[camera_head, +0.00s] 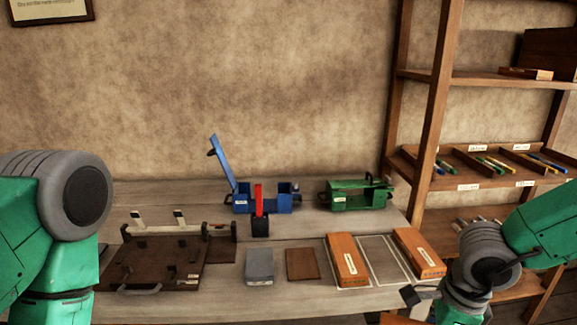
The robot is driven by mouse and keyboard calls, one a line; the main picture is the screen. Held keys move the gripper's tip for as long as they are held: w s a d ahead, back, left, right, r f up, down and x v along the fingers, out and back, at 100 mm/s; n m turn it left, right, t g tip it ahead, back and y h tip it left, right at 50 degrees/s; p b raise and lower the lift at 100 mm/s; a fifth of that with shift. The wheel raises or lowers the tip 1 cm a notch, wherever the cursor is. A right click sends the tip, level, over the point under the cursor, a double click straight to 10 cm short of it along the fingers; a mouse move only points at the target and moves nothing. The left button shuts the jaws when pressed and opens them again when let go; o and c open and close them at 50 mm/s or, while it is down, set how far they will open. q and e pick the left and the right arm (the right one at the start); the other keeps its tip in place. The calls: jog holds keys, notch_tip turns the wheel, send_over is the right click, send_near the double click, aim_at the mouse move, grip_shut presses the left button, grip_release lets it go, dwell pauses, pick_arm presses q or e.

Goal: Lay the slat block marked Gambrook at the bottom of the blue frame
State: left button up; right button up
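The blue frame (240,202) stands at the back of the bench, with a blue bar raised at its left end and a red upright part (259,197) at its front. Two long orange-brown wooden blocks with white labels lie at the front right: a left block (343,254) and a right block (417,251). Their labels are too small to read, so I cannot tell which is Gambrook. My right gripper (424,293) is low at the right, by the bench's front edge, apart from the blocks; its opening is unclear. My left arm shows at the left, its gripper out of view.
A green frame (352,196) stands right of the blue one. A dark board with a handle (150,262), a grey block (260,265) and a brown square (302,264) lie in front. An outlined space between the blocks is empty. A wooden shelf (470,191) stands at right.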

jog(key=n, duration=0.1)
jog(key=f+n, duration=0.1)
jog(key=n+b, duration=0.1)
jog(key=n, duration=0.1)
jog(key=shift+s+a+f, duration=0.2)
jog(key=shift+s, duration=0.15)
jog(key=n, duration=0.2)
jog(key=f+n+b, duration=0.1)
jog(key=n, duration=0.1)
jog(key=a+n+g, duration=0.1)
jog(key=n, duration=0.1)
jog(key=shift+s+f+n, duration=0.3)
jog(key=shift+s, duration=0.1)
jog(key=n+b, duration=0.1)
jog(key=n, duration=0.3)
jog(key=s+f+n+h+b, duration=0.1)
jog(key=n, duration=0.2)
jog(key=a+f+n+b, duration=0.1)
jog(key=n, duration=0.3)
jog(key=shift+s+f+n+g, duration=0.25)
jog(key=shift+s+n+g, duration=0.05)
jog(key=shift+g, duration=0.1)
jog(key=shift+a, duration=0.1)
